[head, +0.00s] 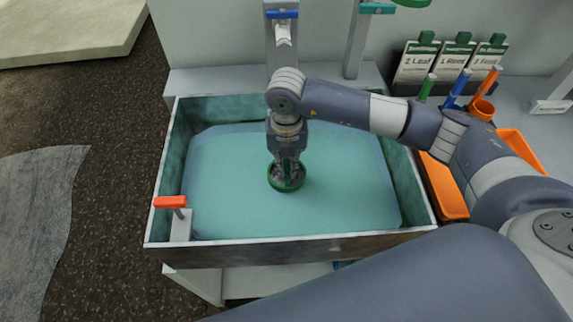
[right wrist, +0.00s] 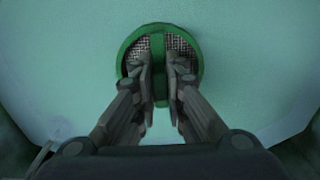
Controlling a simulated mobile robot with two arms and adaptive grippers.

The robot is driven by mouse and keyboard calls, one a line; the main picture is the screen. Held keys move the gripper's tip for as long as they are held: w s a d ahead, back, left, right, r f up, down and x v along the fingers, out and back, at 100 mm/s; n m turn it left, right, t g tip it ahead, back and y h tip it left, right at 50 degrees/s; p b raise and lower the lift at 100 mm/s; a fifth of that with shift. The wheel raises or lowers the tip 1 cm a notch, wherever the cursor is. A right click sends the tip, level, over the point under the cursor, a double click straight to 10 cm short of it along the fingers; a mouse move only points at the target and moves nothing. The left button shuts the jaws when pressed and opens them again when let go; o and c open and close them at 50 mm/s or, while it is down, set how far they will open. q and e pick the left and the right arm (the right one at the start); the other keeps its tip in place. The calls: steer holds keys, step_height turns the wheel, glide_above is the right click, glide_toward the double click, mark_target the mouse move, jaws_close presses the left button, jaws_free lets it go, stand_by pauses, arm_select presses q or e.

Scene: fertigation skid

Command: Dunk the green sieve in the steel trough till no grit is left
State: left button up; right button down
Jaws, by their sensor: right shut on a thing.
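The green sieve (head: 286,185) is a round green ring with a mesh and a green bar across it. My right gripper (head: 286,160) points straight down over the steel trough (head: 290,246) and is shut on the sieve's bar. The sieve is at the middle of the blue-green water (head: 345,190); how deep it sits I cannot tell. In the right wrist view the sieve (right wrist: 192,47) lies between and beyond the fingers of the gripper (right wrist: 160,85). Grey mesh shows on both sides of the bar; I see no clear grit on it, but the fingers hide part. My left gripper is not in view.
An orange-handled part (head: 171,202) stands at the trough's front left corner. An orange tray (head: 446,190) lies right of the trough, partly under my arm. A blue-handled tap (head: 283,30) rises behind the trough.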

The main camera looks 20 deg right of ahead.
mark_target(287, 163)
step_height(287, 163, up, 16)
steer(key=p, duration=0.9)
stand_by(0.6)
